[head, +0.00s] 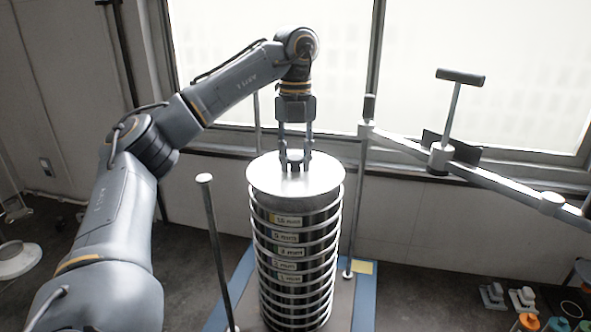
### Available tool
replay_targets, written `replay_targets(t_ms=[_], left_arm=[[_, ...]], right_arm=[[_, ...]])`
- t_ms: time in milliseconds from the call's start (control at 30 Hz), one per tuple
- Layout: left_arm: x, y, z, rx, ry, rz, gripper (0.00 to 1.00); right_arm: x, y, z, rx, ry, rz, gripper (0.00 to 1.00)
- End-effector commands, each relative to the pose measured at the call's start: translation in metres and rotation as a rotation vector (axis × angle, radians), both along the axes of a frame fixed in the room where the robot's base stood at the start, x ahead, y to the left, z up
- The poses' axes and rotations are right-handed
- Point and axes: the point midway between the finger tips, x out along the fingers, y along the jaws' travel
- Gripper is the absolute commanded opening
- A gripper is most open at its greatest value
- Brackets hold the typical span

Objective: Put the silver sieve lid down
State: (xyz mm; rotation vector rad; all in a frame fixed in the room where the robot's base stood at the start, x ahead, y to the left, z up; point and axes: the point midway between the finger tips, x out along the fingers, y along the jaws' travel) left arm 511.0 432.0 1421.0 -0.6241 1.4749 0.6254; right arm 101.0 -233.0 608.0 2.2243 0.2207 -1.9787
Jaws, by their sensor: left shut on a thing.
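The silver sieve lid (272,180) is a flat round disc at the top of the tall sieve stack (296,262). My left gripper (295,163) comes straight down from above and is shut on the dark knob at the lid's middle. The lid looks level and lined up with the stack. From this angle I cannot tell whether it rests on the top sieve or hangs just above it. The sieves below carry labels with numbers. My right gripper is not in view.
The stack stands on a shaker base with a blue edge (364,300). Upright rods (216,245) stand around it. A clamp bar with a T-handle (455,110) reaches to the right, clear of the lid. Small colored items (540,318) lie at the lower right. A window is behind.

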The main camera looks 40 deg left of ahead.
Motion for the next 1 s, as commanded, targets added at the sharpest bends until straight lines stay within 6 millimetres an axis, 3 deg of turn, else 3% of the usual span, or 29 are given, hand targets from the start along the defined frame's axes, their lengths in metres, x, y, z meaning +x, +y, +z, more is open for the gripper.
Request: replay_targets(t_ms=[267, 733, 767, 800, 867, 1000], left_arm=[[0.000, 0.000, -0.028, 0.000, 0.003, 0.000, 0.00], [0.000, 0.000, -0.035, -0.001, 0.001, 0.000, 0.00], [0.000, 0.000, -0.034, -0.001, 0.001, 0.000, 0.35], [0.000, 0.000, -0.034, 0.000, 0.001, 0.000, 0.44], [0.000, 0.000, -0.034, 0.000, 0.001, 0.000, 0.52], [0.000, 0.000, -0.034, 0.000, 0.001, 0.000, 0.52]], right_arm=[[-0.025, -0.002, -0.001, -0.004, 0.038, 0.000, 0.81], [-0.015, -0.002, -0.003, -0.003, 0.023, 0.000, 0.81], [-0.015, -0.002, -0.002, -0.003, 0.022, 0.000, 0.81], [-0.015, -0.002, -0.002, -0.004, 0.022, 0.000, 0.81], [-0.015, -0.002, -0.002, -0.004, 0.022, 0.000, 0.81], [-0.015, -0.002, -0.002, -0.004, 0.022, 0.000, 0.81]])
